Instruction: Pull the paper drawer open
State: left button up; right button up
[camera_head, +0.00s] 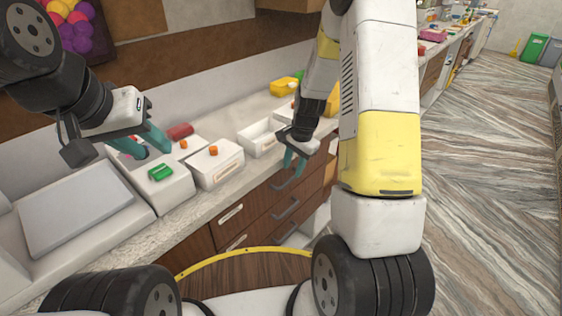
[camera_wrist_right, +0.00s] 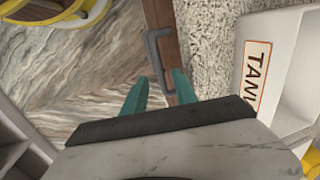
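A stack of brown wooden drawers with dark bar handles fronts the counter; the top drawer (camera_head: 262,204) is closed. No readable label shows which one is the paper drawer. My right gripper (camera_head: 293,163) is open at the top drawer's handle. In the right wrist view, the handle (camera_wrist_right: 152,52) runs toward the gap between the teal fingertips (camera_wrist_right: 160,85), its near end at the gap; I cannot tell whether they touch it. My left gripper (camera_head: 142,146) is open and empty above the counter at the left, near a white box with a green piece (camera_head: 160,172).
White boxes, one with an orange knob (camera_head: 213,151), and an open white tray (camera_head: 262,136) stand on the counter. A yellow container (camera_head: 284,87) is farther back. A wall-side slab (camera_head: 76,207) lies left. The marbled floor (camera_head: 480,200) at right is clear.

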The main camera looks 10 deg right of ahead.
aim_at(290, 179)
jog(key=f, duration=0.4)
jog(key=shift+w+a+f, duration=0.25)
jog(key=shift+w+f, duration=0.1)
jog(key=shift+f, duration=0.05)
jog(key=shift+c, duration=0.2)
grip_shut()
dwell(0.9)
